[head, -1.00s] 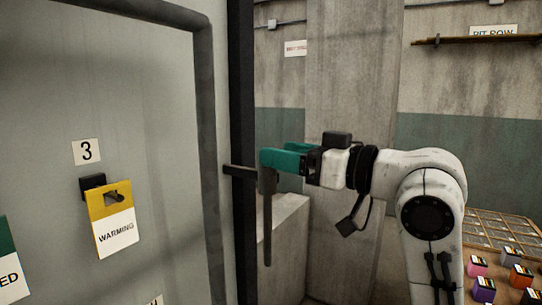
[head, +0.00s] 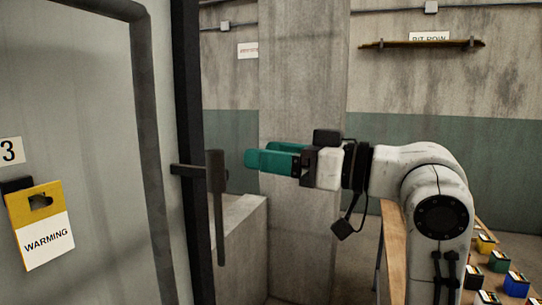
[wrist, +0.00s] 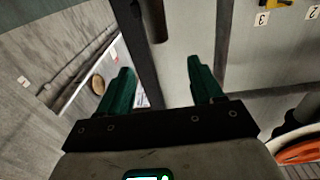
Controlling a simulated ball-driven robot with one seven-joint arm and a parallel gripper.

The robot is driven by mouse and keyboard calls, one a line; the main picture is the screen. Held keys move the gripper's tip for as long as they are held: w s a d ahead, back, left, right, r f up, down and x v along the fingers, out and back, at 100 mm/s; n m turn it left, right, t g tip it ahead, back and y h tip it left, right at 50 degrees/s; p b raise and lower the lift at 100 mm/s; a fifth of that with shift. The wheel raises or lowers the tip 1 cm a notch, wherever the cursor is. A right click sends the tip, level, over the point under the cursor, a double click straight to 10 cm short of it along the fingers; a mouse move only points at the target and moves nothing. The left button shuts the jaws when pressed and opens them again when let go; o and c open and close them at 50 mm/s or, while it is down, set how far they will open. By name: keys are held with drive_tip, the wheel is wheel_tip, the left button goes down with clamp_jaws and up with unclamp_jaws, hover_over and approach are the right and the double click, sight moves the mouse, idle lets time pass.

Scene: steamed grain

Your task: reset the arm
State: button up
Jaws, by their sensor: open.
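My arm stretches leftward across the head view. My gripper (head: 250,160) has green fingers and is open with nothing between them. In the wrist view the two fingers (wrist: 159,70) stand well apart. A dark vertical door handle (head: 217,205) hangs from a bracket just left of the fingertips in the head view, with a small gap between. In the wrist view a dark bar, apparently the handle (wrist: 154,20), shows beyond the fingertips.
A large grey door (head: 85,130) with a yellow and white "WARMING" tag (head: 42,225) fills the left. A concrete block (head: 240,225) stands behind the handle. Several coloured boxes (head: 499,261) sit on a wooden table at lower right. A shelf (head: 420,43) is on the back wall.

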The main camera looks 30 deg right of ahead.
wheel_tip(320, 180, down, 35)
drive_tip(key=s+m+g+h, duration=0.3)
drive_tip(key=m+g+h, duration=0.2)
drive_tip(key=m+h, duration=0.1)
drive_tip(key=s+d+f+g+h, duration=0.2)
drive_tip(key=s+f+g, duration=0.7)
drive_tip(key=s+f, duration=1.4)
drive_tip(key=s+h, duration=0.2)
drive_tip(key=s, duration=0.1)
drive_tip(key=shift+s+m, duration=0.2)
drive_tip(key=shift+m, duration=0.2)
